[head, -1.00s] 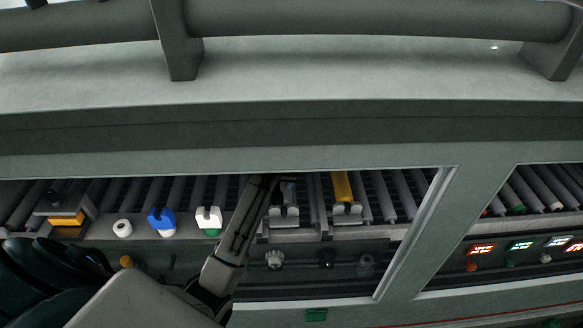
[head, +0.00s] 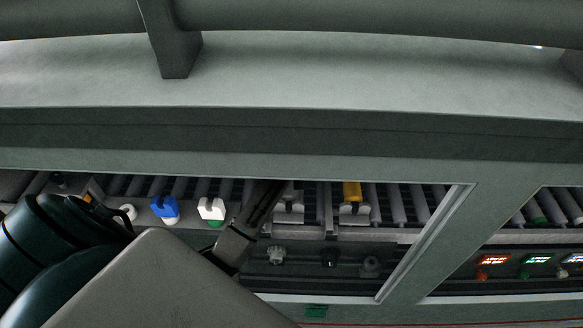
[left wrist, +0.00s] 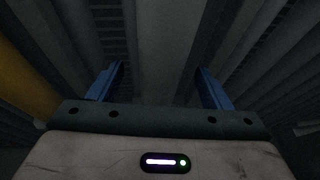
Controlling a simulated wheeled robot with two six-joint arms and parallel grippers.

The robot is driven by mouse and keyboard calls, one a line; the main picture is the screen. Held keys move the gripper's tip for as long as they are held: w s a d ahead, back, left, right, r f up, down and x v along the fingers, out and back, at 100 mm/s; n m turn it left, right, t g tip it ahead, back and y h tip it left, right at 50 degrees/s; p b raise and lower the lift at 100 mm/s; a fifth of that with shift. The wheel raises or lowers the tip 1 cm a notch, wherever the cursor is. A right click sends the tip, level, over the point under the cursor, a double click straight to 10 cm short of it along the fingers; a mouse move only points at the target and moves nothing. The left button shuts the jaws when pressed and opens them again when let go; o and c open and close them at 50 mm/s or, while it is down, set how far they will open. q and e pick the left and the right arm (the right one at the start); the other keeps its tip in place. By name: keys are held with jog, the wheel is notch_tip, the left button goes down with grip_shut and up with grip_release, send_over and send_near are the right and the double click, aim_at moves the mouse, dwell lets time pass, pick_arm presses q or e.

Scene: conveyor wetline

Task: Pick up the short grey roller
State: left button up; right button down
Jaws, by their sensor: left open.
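My left arm reaches through the opening of the conveyor in the head view, and its gripper end is hidden under the upper edge. In the left wrist view my left gripper (left wrist: 159,70) is open, with its two blue fingers apart. A wide pale grey piece (left wrist: 165,45) lies between and beyond the fingers, dim and apparently untouched. I cannot tell for certain whether it is the short grey roller. Long grey rollers (left wrist: 245,45) run along the right side. My right gripper is not in view.
A yellow roller (head: 352,191) sits behind a white bracket (head: 354,210); it shows at the left in the wrist view (left wrist: 25,85). Another bracket (head: 290,212) stands beside my arm. The housing beam (head: 300,140) overhangs the opening.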

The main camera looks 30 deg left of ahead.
pick_arm(q)
jog(key=shift+x, duration=1)
jog(key=shift+s, duration=0.1)
jog(key=c, duration=1.2)
jog(key=shift+o, duration=0.2)
jog(key=shift+r, duration=0.1)
